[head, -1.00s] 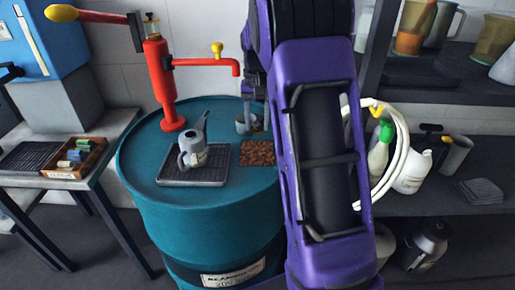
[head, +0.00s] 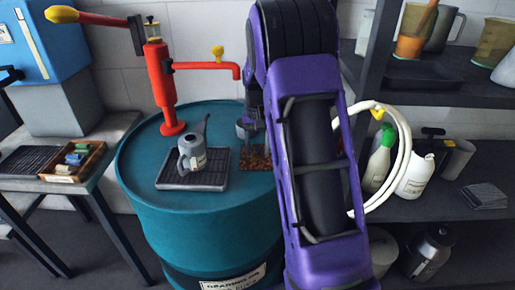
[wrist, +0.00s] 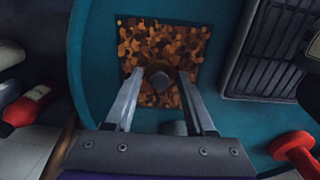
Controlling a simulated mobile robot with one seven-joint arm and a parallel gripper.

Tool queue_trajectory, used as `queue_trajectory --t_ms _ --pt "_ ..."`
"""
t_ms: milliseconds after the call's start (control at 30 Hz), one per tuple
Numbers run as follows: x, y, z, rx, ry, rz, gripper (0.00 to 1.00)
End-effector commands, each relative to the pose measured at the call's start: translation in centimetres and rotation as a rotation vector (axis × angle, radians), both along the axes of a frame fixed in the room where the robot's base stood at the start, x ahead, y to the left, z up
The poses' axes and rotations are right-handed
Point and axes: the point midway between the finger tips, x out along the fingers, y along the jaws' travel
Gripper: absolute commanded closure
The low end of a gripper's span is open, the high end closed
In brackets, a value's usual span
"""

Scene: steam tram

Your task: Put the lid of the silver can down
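The silver can (head: 193,160) stands on a dark drip tray (head: 176,184) on the teal drum (head: 208,222), with its spout to the right. My gripper (head: 251,128) is right of the can over a brown speckled mat, partly hidden by my arm. In the wrist view, a small round grey knob (wrist: 158,78), probably the lid, lies between the fingertips of my gripper (wrist: 159,72), over the brown mat (wrist: 191,45). The fingers look spread, with narrow gaps beside the knob. I cannot tell whether the knob's base touches the mat.
A red hand pump (head: 160,90) rises behind the tray, its spout reaching right towards my arm. A grey item (wrist: 172,128) stands behind the mat in the wrist view. Shelves (head: 455,210) with bottles and a white hose (head: 402,150) are at the right.

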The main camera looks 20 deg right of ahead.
Motion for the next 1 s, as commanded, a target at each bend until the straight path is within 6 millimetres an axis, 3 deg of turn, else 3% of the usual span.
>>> queue_trajectory --t_ms 33,100,467,567,1000 --pt "0.0 0.0 0.0 0.0 0.0 0.0 0.34" --pt "0.0 0.0 0.0 0.0 0.0 0.0 0.22" --pt "0.0 0.0 0.6 0.0 -0.001 0.0 0.22" --pt "0.1 0.0 1.9 0.0 -0.003 0.0 0.22" --pt "0.0 0.0 10.6 -0.001 -0.002 0.001 0.22"
